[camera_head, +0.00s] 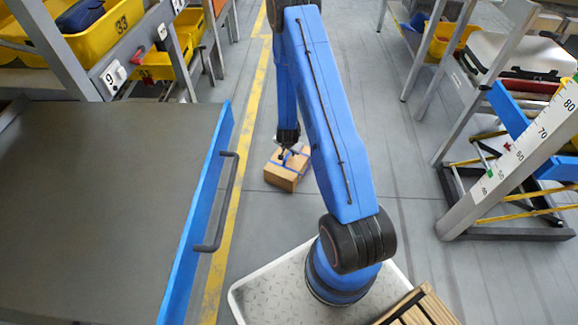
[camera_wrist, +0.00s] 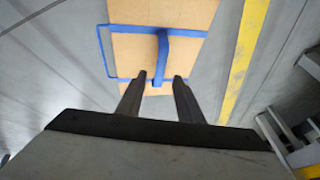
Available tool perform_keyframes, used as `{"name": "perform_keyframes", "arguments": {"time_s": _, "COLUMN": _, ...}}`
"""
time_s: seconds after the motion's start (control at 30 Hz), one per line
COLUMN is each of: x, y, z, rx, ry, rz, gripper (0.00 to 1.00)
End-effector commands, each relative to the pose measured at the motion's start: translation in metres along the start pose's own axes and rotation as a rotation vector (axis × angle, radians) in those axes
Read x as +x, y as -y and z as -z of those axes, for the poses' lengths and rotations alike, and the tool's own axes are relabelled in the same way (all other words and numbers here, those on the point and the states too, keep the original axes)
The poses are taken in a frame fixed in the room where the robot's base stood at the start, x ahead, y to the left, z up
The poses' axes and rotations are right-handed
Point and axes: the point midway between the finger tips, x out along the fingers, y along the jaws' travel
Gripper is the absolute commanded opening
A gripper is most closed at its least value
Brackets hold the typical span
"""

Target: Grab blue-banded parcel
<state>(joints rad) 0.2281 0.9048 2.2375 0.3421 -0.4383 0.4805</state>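The blue-banded parcel (camera_head: 287,168) is a tan cardboard box with blue straps, lying on the grey floor beside the yellow line. In the wrist view the parcel (camera_wrist: 130,52) fills the upper middle, with a blue strap or handle running toward the space between the fingers. My gripper (camera_head: 290,151) is at the parcel's top in the head view. In the wrist view my gripper (camera_wrist: 159,77) has its two dark fingers apart, with a gap between the tips. The fingertips overlap the parcel's near edge in the picture; I cannot tell whether they touch it.
A metal frame with a numbered post (camera_head: 520,150) stands at right. A wooden slatted thing (camera_head: 425,308) is at the bottom. Floor around the parcel is clear.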

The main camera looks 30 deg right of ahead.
Motion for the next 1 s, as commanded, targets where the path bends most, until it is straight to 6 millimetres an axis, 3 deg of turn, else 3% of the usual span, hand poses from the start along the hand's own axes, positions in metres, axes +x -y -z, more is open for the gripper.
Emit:
{"name": "perform_keyframes", "arguments": {"time_s": 0.23, "x": 0.031, "y": 0.0, "z": -0.001, "rx": 0.0, "ry": 0.001, "rz": -0.001, "gripper": 0.33}}
{"name": "perform_keyframes", "arguments": {"time_s": 0.53, "x": 0.035, "y": 0.0, "z": -0.001, "rx": 0.0, "ry": 0.001, "rz": -0.001, "gripper": 0.33}}
{"name": "perform_keyframes", "arguments": {"time_s": 0.67, "x": 0.035, "y": 0.0, "z": -0.001, "rx": 0.0, "ry": 0.001, "rz": -0.001, "gripper": 0.02}}
{"name": "perform_keyframes", "arguments": {"time_s": 1.0, "x": 0.035, "y": 0.0, "z": -0.001, "rx": 0.0, "ry": 0.001, "rz": -0.001, "gripper": 0.0}}
